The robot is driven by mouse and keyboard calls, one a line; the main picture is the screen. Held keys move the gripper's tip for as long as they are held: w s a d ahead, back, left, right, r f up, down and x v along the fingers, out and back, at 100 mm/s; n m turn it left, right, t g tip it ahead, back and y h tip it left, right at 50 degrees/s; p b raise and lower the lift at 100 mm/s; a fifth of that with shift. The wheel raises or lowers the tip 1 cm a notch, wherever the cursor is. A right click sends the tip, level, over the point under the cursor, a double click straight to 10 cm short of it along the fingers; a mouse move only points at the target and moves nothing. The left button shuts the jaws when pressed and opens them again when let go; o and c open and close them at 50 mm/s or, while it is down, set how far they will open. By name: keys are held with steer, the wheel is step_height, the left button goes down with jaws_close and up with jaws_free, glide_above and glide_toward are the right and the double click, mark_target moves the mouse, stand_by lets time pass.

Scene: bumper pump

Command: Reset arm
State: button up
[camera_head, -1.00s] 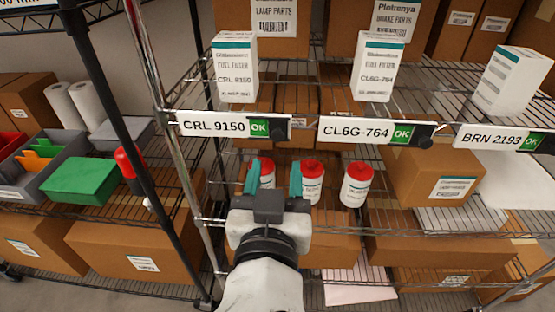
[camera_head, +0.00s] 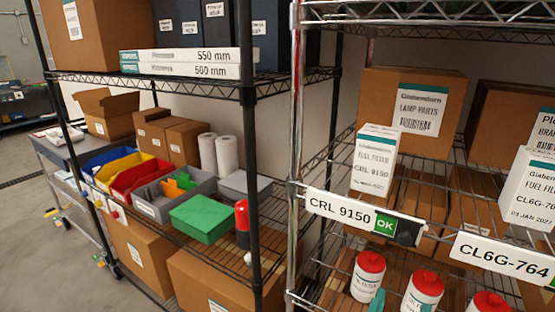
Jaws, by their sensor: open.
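Only the teal fingertips of my gripper (camera_head: 401,308) show, at the bottom edge of the head view. They are apart, with no object seen held between them. The rest of my gripper and arm is out of frame. The fingertips appear in front of the lower shelf, near a white canister with a red lid (camera_head: 368,278) and a second such canister (camera_head: 421,290). A third canister (camera_head: 489,302) is partly cut off at the bottom edge.
A fuel filter box (camera_head: 373,165) stands on the right rack above the CRL 9150 label (camera_head: 340,214). The left rack holds coloured bins, a green box (camera_head: 201,218) and a red-topped bottle (camera_head: 242,225). Open floor (camera_head: 50,220) lies at the far left.

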steer(key=s+d+f+n+g+y, duration=0.25)
steer(key=d+f+g, duration=0.2)
steer(key=f, duration=0.55)
steer(key=s+d+f+n+g+y, duration=0.1)
steer(key=s+d+f+g+y, duration=0.3)
steer(key=f, duration=0.6)
steer(key=s+f+n+g+y, duration=0.2)
steer(key=s+f+g+y, duration=0.1)
steer(key=s+f, duration=0.9)
steer(key=shift+d+f+g, duration=0.45)
steer(key=shift+f+g, duration=0.1)
steer(key=shift+f, duration=0.05)
steer(key=shift+n, duration=0.25)
